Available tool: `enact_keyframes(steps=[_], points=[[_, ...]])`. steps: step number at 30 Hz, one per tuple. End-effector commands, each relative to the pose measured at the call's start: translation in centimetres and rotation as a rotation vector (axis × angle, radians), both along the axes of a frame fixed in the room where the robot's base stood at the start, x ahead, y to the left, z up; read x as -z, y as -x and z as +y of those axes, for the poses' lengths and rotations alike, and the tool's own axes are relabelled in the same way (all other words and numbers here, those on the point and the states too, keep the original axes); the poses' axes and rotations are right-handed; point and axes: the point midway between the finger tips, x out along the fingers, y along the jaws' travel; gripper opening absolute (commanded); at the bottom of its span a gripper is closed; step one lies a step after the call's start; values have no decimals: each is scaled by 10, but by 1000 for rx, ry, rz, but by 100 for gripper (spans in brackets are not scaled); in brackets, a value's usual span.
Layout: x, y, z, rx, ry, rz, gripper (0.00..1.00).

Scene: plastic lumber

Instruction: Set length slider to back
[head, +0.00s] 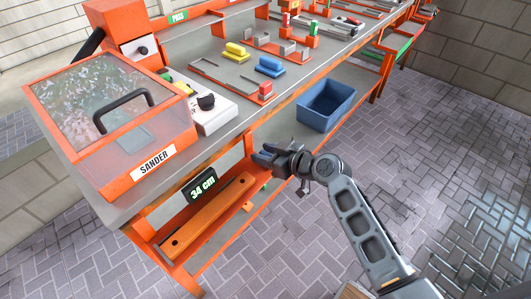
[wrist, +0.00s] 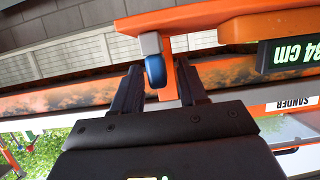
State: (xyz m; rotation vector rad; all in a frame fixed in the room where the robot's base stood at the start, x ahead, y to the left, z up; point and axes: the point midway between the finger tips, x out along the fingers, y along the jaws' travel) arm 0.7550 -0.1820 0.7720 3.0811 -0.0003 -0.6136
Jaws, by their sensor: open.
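A display reading 34 cm (head: 202,188) hangs under the front edge of the sander bench, and its digits also show at the right of the wrist view (wrist: 292,52). In the wrist view a rounded blue knob (wrist: 155,70) sits on a grey piece (wrist: 151,43) by an orange part (wrist: 200,18); I take it for the length slider's handle. My gripper (head: 265,155) is beside the bench front, right of the display. In the wrist view my gripper (wrist: 160,85) is open, with one finger on each side of the knob. I cannot tell whether they touch it.
The sander box (head: 120,115) with its clear lid stands on the bench above the display. An orange bar (head: 210,215) lies below it. A blue bin (head: 325,103) is beyond my gripper. The paved floor (head: 440,150) to the right is clear.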

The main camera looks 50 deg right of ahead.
Motion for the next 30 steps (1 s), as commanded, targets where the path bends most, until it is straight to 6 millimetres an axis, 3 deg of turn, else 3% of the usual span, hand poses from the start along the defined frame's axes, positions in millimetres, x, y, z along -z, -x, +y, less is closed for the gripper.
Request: enact_keyframes(steps=[5,18,30], points=[[-2,7,0,1,0,0,43],[-26,65,0,1,0,0,43],[-30,72,0,0,0,0,43]])
